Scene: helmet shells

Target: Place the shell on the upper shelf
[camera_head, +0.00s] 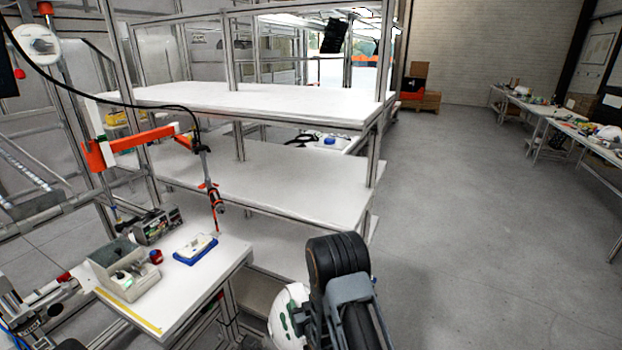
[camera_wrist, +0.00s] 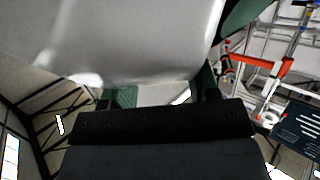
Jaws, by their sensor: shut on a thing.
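The white helmet shell (camera_head: 287,315) is at the bottom of the head view, left of my arm and partly hidden by it. The upper shelf (camera_head: 250,103) is a white, bare board on a metal frame at the upper middle. The shell is in front of the rack and lower than this shelf.
A lower white shelf (camera_head: 270,185) is empty. A small white workbench (camera_head: 190,280) at the left holds a grey box (camera_head: 125,270), a blue tray (camera_head: 195,248) and a hanging screwdriver above. Open grey floor (camera_head: 470,220) lies to the right. Cluttered tables (camera_head: 570,125) stand far right.

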